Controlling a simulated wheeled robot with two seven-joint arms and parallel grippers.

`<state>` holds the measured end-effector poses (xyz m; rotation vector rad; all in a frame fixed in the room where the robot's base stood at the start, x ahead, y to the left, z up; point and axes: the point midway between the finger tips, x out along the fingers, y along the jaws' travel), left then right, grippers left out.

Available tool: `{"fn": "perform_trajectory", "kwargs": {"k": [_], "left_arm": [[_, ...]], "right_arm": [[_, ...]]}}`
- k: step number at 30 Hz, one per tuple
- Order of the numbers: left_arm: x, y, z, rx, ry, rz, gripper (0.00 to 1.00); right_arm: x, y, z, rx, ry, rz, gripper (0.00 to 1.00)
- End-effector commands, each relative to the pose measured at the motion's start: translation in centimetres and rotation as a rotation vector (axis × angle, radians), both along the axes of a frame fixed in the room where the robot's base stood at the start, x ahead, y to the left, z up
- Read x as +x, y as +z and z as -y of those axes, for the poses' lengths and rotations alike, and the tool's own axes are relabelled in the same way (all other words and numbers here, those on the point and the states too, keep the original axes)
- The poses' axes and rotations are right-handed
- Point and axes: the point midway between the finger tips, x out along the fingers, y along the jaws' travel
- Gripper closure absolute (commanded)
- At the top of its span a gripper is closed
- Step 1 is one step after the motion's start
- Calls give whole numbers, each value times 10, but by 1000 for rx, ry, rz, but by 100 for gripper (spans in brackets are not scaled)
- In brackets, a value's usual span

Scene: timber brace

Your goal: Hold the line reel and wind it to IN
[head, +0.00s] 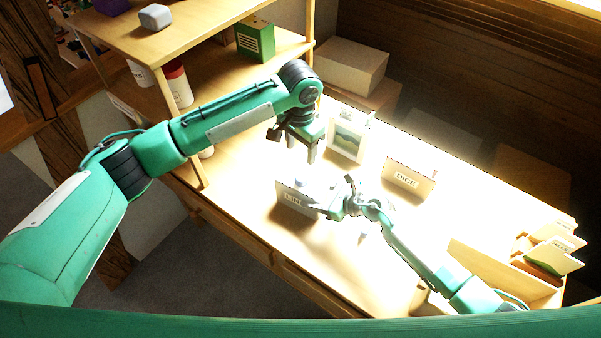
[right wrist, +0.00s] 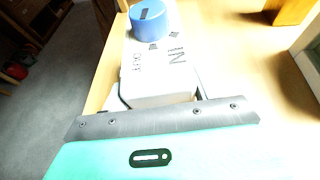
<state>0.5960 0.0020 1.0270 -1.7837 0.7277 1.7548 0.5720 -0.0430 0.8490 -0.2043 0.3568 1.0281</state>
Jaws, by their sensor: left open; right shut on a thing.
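The line reel (head: 294,197) is a pale box with a dark-lettered label, standing near the table's front edge in the head view. In the right wrist view the reel (right wrist: 150,68) shows the printed words IN and OUT, small dark marks, and a round blue knob (right wrist: 153,22) at its far end. The knob has a dark line on top. My right gripper (head: 327,207) is shut on the reel's near end in the wrist view; its fingertips are partly hidden there. My left gripper (head: 302,150) is open and empty, pointing down above the table, behind the reel and apart from it.
A framed picture (head: 347,140) and a box labelled DICE (head: 409,179) stand behind the reel. A wooden shelf unit (head: 190,28) with a green box (head: 255,39) is at left. A file rack (head: 505,268) stands at right. The table between is mostly clear and brightly lit.

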Motion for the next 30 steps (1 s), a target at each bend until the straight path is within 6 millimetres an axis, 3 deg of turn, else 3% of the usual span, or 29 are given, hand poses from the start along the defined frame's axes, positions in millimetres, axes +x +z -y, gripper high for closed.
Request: {"fn": "perform_trajectory", "kwargs": {"k": [21, 30], "left_arm": [[0, 5, -2, -23, 1137, -10, 45], [0, 7, -3, -32, 1511, -17, 45]], "right_arm": [[0, 0, 0, 1, 0, 1, 67], [0, 0, 0, 1, 0, 1, 67]]}}
